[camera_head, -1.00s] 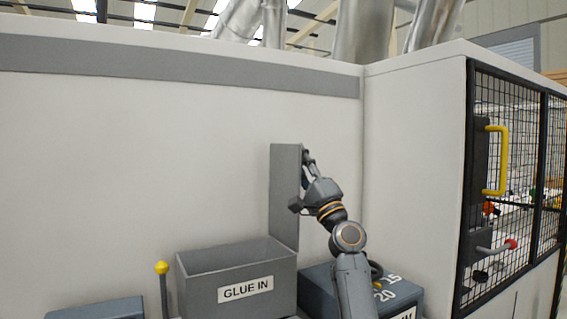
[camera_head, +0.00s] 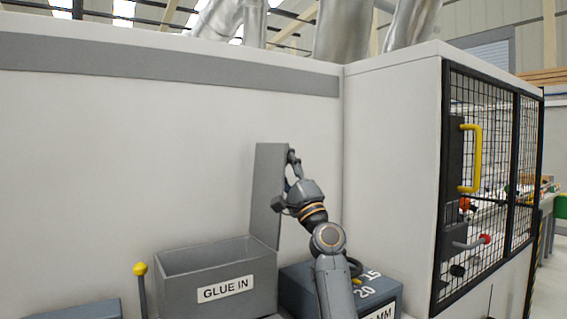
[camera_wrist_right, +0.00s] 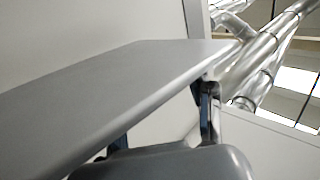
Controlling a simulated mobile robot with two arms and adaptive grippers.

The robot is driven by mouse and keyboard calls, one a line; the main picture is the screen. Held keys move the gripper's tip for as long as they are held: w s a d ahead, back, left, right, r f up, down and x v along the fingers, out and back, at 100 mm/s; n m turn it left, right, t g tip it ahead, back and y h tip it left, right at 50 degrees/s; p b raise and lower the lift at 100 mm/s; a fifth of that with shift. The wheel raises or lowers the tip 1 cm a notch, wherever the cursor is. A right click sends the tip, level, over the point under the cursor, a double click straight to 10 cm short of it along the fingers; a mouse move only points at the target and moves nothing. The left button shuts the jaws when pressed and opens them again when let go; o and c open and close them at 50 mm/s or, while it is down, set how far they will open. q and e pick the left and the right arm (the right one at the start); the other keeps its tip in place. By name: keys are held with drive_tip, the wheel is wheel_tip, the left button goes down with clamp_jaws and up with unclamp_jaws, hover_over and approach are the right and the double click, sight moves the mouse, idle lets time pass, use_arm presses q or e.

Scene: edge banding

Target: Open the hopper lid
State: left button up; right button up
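The grey hopper (camera_head: 170,292), labelled "GLUE IN", stands against the white machine with its top open. Its flat grey lid (camera_head: 267,195) stands upright at the hopper's right end. In the right wrist view the lid (camera_wrist_right: 110,85) crosses the picture as a broad slanted plate. My right gripper (camera_head: 294,163) is at the right side of the lid, near its top edge. Its fingers (camera_wrist_right: 160,128) look spread apart beside the lid, one partly hidden by it. I cannot tell whether they touch it. My left gripper is not in view.
A blue-grey box (camera_head: 298,287) with numbers sits right of the hopper, behind my right arm. A yellow-knobbed lever (camera_head: 141,270) stands to the left. A black mesh door (camera_head: 487,150) with a yellow handle (camera_head: 474,158) is at the right. The wall above the hopper is clear.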

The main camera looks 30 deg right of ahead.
drive_tip(key=shift+s, duration=0.1)
drive_tip(key=v, duration=1.2)
drive_tip(key=shift+r, duration=0.1)
